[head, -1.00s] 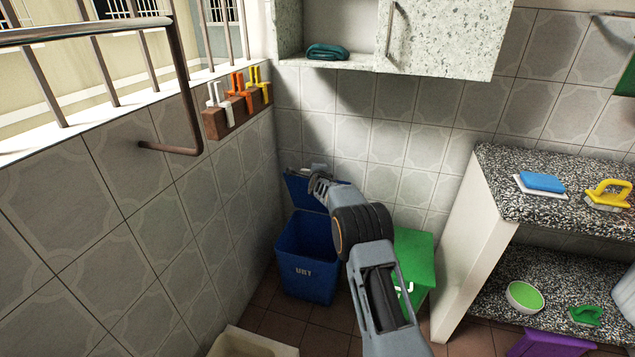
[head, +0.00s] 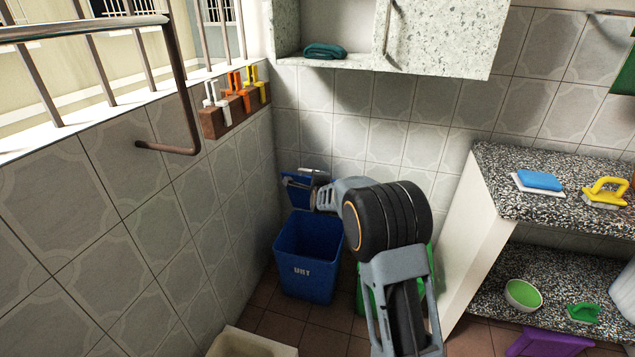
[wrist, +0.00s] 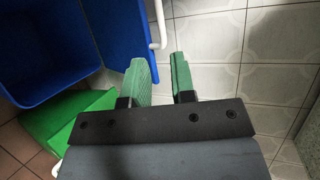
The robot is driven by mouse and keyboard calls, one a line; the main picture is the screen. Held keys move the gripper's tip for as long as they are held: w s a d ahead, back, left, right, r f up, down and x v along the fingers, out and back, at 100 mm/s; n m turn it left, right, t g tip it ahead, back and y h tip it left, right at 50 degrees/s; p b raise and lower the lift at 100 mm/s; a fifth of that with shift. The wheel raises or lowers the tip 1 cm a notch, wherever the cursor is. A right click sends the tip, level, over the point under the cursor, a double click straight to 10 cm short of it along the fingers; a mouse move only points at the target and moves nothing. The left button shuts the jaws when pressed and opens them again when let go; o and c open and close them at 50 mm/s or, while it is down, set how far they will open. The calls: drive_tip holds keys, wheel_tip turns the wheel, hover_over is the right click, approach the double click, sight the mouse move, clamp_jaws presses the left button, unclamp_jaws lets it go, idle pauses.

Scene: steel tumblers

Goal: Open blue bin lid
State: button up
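The blue bin (head: 308,270) stands on the floor in the back left corner, with white lettering on its front. Its blue lid (head: 298,196) is raised at the back, and the bin's mouth is open. My gripper (head: 302,181) is beside the lid's upper part, small and partly hidden by my wrist in the head view. In the wrist view my gripper (wrist: 160,72) has two green fingers apart with tile showing between them. The lid (wrist: 118,28) and its white handle (wrist: 160,25) are just beyond the fingertips. I cannot tell whether they touch.
A green bin (head: 367,290) stands right of the blue bin, mostly hidden by my arm. Tiled walls close in at the left and back. A speckled counter (head: 560,215) stands at the right, and a wall cabinet (head: 440,35) hangs above. A pale basin (head: 250,342) is at the front.

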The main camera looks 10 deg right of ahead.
drive_tip(key=shift+a, duration=0.25)
drive_tip(key=shift+c, duration=0.9)
drive_tip(key=shift+y, duration=0.7)
drive_tip(key=a, duration=0.2)
drive_tip(key=a+f, duration=0.1)
drive_tip(key=a, duration=0.1)
drive_tip(key=a+f, duration=0.1)
drive_tip(key=a, duration=0.1)
drive_tip(key=shift+f+p, duration=0.25)
drive_tip(key=shift+p, duration=0.15)
clamp_jaws()
drive_tip(key=a+f+m+h, duration=0.1)
drive_tip(key=a+f+m, duration=0.1)
drive_tip(key=a+m, duration=0.35)
drive_tip(key=s+d+m+h, duration=0.2)
drive_tip(key=d+m+h, duration=0.4)
drive_tip(key=m, duration=0.9)
drive_tip(key=w+d+h+b, duration=0.1)
drive_tip(key=w+d, duration=0.5)
drive_tip(key=w, duration=0.6)
drive_tip(key=shift+m, duration=0.45)
